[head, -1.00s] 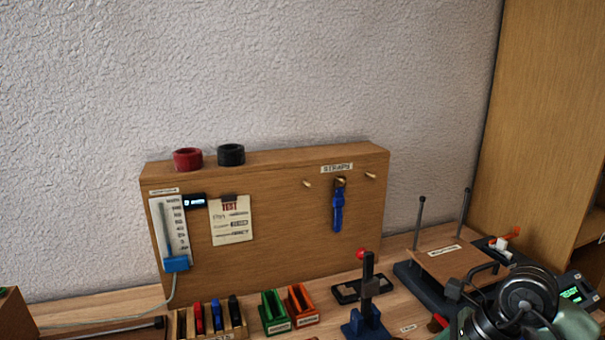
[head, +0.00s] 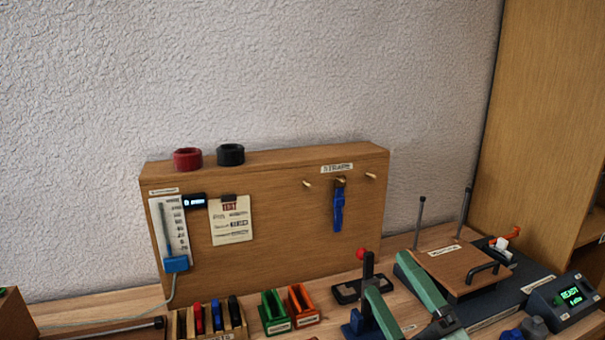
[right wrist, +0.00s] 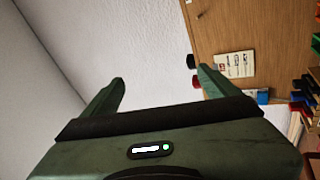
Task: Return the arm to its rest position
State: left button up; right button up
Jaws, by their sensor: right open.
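My right gripper (head: 387,273) shows at the lower right of the head view, its two green fingers spread apart over the bench. Nothing is between the fingers. In the right wrist view the same gripper (right wrist: 160,76) is open and empty, with the pale wall and wooden board beyond it. Most of the right arm lies below the head view's edge. My left gripper is not in view.
The fingers overlap a red-knobbed lever stand (head: 368,262) and a dark-based press with a wooden plate (head: 455,262) in the picture. A display box (head: 570,298) reads READY. A wooden board (head: 275,230) stands behind, with a blue strap (head: 338,210). Colored holders (head: 302,305) line its front.

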jog(key=s+d+f+m+g+h, duration=0.35)
jog(key=d+f+m+h, duration=0.2)
jog(key=f+m, duration=0.35)
jog(key=s+d+f+m+g+h, duration=0.2)
jog(key=d+f+m+g+h, duration=0.35)
jog(key=f, duration=0.65)
jog(key=s+a+f+m+g+y, duration=0.15)
jog(key=s+f+g, duration=0.25)
jog(key=s+f, duration=0.4)
jog(key=s+a+f+m+g, duration=0.3)
jog(key=s+f+g, duration=0.15)
jog(key=s, duration=0.55)
notch_tip(320, 180, down, 26)
jog(key=s+g, duration=0.1)
jog(key=s, duration=0.1)
jog(key=s+d+f+g, duration=0.1)
jog(key=s+d+f, duration=0.1)
jog(key=s+f, duration=1.5)
jog(key=shift+d, duration=0.3)
jog(key=shift+f, duration=0.1)
